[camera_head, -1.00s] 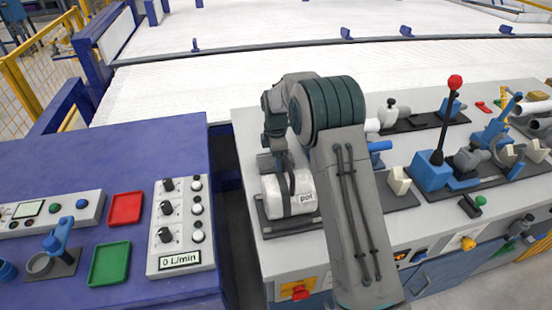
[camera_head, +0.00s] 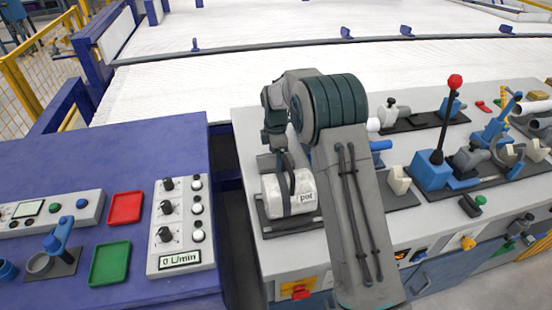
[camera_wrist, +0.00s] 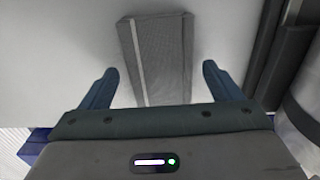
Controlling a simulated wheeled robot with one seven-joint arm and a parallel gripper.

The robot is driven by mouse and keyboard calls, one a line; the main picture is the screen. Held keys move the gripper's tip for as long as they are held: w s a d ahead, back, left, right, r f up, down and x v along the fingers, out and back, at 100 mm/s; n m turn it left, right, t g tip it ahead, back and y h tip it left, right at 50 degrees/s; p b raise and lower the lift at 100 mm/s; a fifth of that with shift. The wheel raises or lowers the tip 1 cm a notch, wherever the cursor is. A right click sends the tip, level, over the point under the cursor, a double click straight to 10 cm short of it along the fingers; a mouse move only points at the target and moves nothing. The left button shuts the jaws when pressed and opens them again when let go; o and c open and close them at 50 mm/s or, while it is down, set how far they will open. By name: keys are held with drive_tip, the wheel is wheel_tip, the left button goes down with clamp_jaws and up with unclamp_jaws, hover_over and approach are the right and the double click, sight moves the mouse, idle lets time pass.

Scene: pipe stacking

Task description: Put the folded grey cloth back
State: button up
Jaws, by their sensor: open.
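The folded grey cloth (camera_wrist: 158,55) lies on a pale flat surface in the wrist view, with a lighter stripe running along its left side. My gripper (camera_wrist: 159,70) is open, with one blue-grey finger on each side of the cloth and a gap between each finger and the cloth. The cloth's near end is hidden behind my gripper's body. I cannot make out the cloth in the head view. There, my wrist hangs over the left part of the grey bench, and my fingertips are hidden.
A white container with a dark strap (camera_head: 303,197) stands on the grey bench (camera_head: 250,130). A purple table (camera_head: 60,165) holds a red tray (camera_head: 125,207), a green tray (camera_head: 110,263) and a control panel (camera_head: 180,225).

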wheel_tip(320, 180, up, 11)
drive_tip(key=s+d+r+m, duration=0.2)
drive_tip(key=s+m, duration=0.1)
drive_tip(key=s, duration=0.2)
drive_tip(key=s+d+r+m+t, duration=0.1)
drive_tip(key=s+d+r+m, duration=0.2)
drive_tip(key=s, duration=0.2)
drive_tip(key=s+d+r+m, duration=0.2)
drive_tip(key=s+d+m, duration=0.1)
drive_tip(key=s+m, duration=0.1)
drive_tip(key=shift+s+r, duration=0.2)
drive_tip(key=shift+s, duration=0.25)
drive_tip(key=shift+s+r, duration=0.2)
drive_tip(key=shift+s, duration=0.25)
drive_tip(key=s+d+f+m+t, duration=0.1)
drive_tip(key=s+d+m, duration=0.1)
drive_tip(key=s+m, duration=0.3)
drive_tip(key=s+d+f+m, duration=0.2)
drive_tip(key=s+m, duration=0.3)
drive_tip(key=s, duration=0.9)
drive_tip(key=shift+s+d+f+m+t, duration=0.15)
drive_tip(key=shift+d+f+m+t, duration=0.15)
drive_tip(key=shift+d+t, duration=0.15)
drive_tip(key=shift+r+p, duration=0.65)
drive_tip(key=shift+r, duration=0.1)
